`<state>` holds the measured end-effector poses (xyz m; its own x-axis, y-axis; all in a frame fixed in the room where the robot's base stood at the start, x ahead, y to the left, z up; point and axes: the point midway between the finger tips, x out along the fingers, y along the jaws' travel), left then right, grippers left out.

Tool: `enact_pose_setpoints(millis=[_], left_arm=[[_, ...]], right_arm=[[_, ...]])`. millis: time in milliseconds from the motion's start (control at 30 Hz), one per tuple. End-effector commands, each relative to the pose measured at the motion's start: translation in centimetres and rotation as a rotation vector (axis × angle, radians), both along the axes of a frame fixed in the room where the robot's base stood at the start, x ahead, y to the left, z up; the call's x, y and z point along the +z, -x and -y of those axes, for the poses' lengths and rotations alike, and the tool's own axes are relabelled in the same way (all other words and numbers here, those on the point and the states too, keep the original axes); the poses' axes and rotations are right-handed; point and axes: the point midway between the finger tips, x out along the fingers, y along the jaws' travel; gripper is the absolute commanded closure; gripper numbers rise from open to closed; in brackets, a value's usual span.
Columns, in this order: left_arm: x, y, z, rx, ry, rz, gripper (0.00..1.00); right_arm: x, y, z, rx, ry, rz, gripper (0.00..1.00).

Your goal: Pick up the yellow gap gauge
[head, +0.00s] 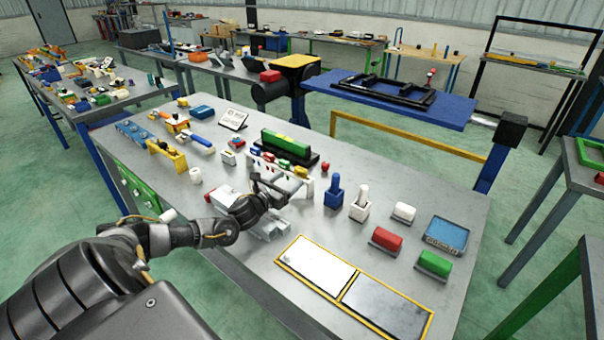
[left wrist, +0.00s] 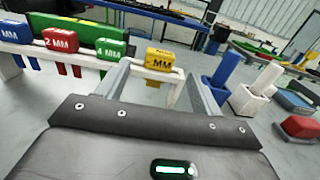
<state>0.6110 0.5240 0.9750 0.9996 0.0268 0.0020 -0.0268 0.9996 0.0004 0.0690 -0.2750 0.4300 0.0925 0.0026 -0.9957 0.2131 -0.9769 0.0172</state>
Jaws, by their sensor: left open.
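The yellow gap gauge (left wrist: 160,61) hangs at the right end of a white rack (left wrist: 137,75), its "MM" label facing the camera. In the head view the yellow gauge (head: 300,171) shows just beyond my left gripper (head: 280,190). My left gripper is open. In the left wrist view its two fingers (left wrist: 157,88) reach forward on either side of the yellow gauge, with a gap between them; I cannot tell whether they touch it. Blue, red "2 MM" and green "4 MM" gauges (left wrist: 110,48) hang to the left on the same rack. My right gripper is not in view.
A green block on a black base (head: 287,146) stands behind the rack. A blue holder (head: 333,192) and a white holder (head: 360,205) stand to the right. Red and green rollers, a blue tray (head: 447,236) and a yellow-framed panel (head: 352,288) lie further right and in front.

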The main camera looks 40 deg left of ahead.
Motion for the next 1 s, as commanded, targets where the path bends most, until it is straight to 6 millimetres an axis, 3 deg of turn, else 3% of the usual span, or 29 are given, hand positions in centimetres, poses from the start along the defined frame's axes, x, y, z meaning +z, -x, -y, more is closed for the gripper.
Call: enact_pose_setpoints(millis=[100,367,700,1000], left_arm=[[0.1,-1.5,0.0,0.000,0.001,0.001,0.34],[0.1,-2.4,0.2,-0.003,0.001,0.000,0.34],[0.1,-6.6,0.0,-0.004,0.001,0.001,0.34],[-0.1,-7.4,0.0,-0.005,0.000,-0.002,0.34]], right_arm=[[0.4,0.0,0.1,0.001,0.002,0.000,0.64],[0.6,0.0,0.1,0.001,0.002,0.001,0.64],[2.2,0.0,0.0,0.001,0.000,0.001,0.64],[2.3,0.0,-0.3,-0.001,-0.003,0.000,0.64]])
